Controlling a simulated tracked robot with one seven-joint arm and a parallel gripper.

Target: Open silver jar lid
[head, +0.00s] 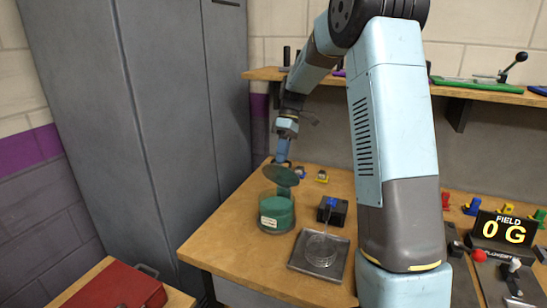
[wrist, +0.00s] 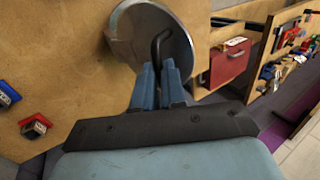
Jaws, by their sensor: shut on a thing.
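The jar (head: 276,218) stands on the wooden table, with green contents and a pale label on its front. Its lid (head: 282,177) is above the jar's mouth, tilted; I cannot tell whether its low edge touches the rim. The lid looks dark green in the head view and is a silvery disc in the wrist view (wrist: 185,42), with a dark bent handle (wrist: 158,42). My gripper (wrist: 160,72) is shut on this handle. In the head view my gripper (head: 283,158) reaches down to the lid from above.
A metal tray (head: 300,264) with a clear glass dish (head: 321,250) lies right of the jar. A black box (head: 333,210) with a blue top stands behind the tray. Small coloured items lie at the table's back. A grey locker (head: 150,130) stands at left, a red box (head: 115,290) below it.

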